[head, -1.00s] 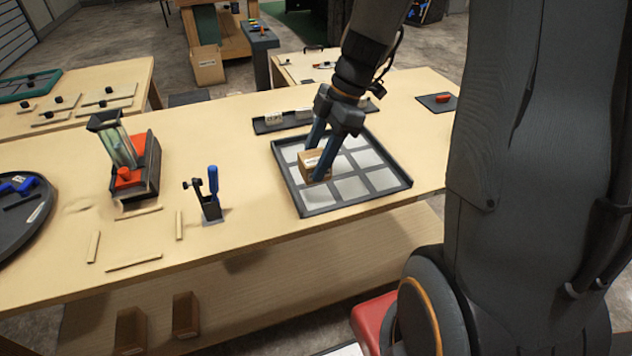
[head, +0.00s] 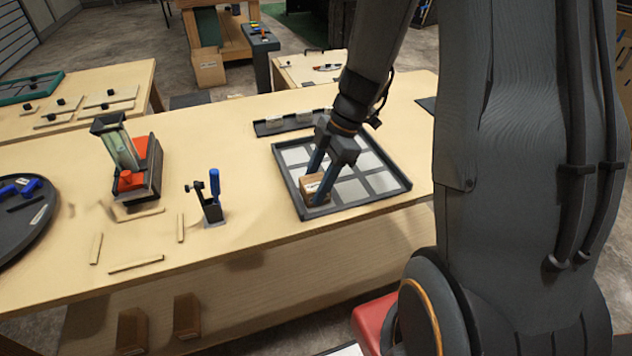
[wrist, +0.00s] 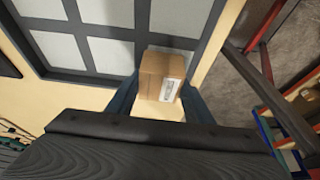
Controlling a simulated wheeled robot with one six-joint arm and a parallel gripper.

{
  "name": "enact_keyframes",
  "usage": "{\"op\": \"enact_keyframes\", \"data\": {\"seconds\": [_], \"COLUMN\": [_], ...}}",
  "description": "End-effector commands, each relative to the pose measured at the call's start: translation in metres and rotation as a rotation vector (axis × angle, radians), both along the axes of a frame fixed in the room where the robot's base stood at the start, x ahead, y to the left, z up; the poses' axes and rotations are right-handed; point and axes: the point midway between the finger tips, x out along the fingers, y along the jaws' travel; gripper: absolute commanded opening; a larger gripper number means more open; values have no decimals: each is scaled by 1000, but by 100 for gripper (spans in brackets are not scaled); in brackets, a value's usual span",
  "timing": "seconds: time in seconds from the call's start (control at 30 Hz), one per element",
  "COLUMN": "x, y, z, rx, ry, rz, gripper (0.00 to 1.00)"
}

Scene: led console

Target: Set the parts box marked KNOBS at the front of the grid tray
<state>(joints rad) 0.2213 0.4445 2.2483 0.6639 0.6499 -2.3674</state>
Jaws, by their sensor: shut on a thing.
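A small brown cardboard parts box (head: 312,188) with a white label is between the fingers of my gripper (head: 318,180), which is shut on it. The label is too small to read. In the head view the box is at the front left of the grid tray (head: 365,201), a dark-rimmed tray with pale square cells. In the wrist view the box (wrist: 160,72) sits between both fingertips, over the tray's edge area (wrist: 125,84). I cannot tell whether it touches the tray floor. The other visible cells look empty.
A dark rack (head: 270,127) with pale blocks lies behind the tray. A small stand with a blue-handled tool (head: 213,190) is to its left, and a red and black device (head: 140,170) is farther left. Bare tabletop lies between the stand and tray.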

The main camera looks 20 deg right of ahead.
Motion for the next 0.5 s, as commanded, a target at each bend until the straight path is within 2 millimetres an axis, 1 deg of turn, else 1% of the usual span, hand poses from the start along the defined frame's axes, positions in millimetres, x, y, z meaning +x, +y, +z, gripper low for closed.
{"op": "enact_keyframes", "data": {"seconds": [0.03, 0.07, 0.13, 0.17, 0.5], "x": [0, 0, 0, 0, 0], "y": [0, 0, 0, 0, 0], "z": [-2, -1, -1, -1, 1], "rx": [0, 0, 0, 0, 0], "ry": [0, 0, 0, 0, 0], "rz": [0, 0, 0, 0, -1], "gripper": [23, 52, 63, 65, 65]}}
